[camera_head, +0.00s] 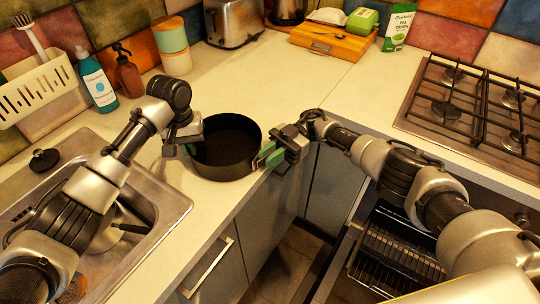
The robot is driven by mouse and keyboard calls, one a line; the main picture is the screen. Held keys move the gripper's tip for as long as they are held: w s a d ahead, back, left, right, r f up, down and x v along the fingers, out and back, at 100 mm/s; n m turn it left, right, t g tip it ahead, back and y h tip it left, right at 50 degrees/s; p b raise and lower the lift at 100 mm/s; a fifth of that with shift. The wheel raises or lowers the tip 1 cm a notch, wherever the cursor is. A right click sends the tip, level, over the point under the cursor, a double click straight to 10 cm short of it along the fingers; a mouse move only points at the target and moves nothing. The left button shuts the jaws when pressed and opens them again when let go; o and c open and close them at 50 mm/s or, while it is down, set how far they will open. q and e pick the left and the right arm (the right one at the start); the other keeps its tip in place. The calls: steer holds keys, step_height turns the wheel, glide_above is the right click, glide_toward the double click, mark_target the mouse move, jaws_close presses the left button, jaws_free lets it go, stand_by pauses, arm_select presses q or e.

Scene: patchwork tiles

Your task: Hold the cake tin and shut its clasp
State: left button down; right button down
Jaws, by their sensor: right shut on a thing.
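The cake tin (230,172) is dark, round and open at the top. It stands upright on the pale counter close to the front edge. My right gripper (266,156) is at the tin's right side and is shut on it; green parts show there. The clasp cannot be made out apart from the gripper. My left gripper (187,145) is at the tin's left rim. Its fingers are small and partly hidden, so I cannot tell whether they touch the tin or how far apart they are.
A sink (150,215) lies at the left under my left arm. A gas hob (480,110) is at the right, above an open oven (385,250). A toaster (233,22), canister (171,38) and wooden box (330,42) stand at the back. The counter behind the tin is clear.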

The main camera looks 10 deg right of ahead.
steer(key=shift+d+f, duration=0.1)
steer(key=shift+d, duration=0.05)
steer(key=c, duration=1.2)
jaws_free()
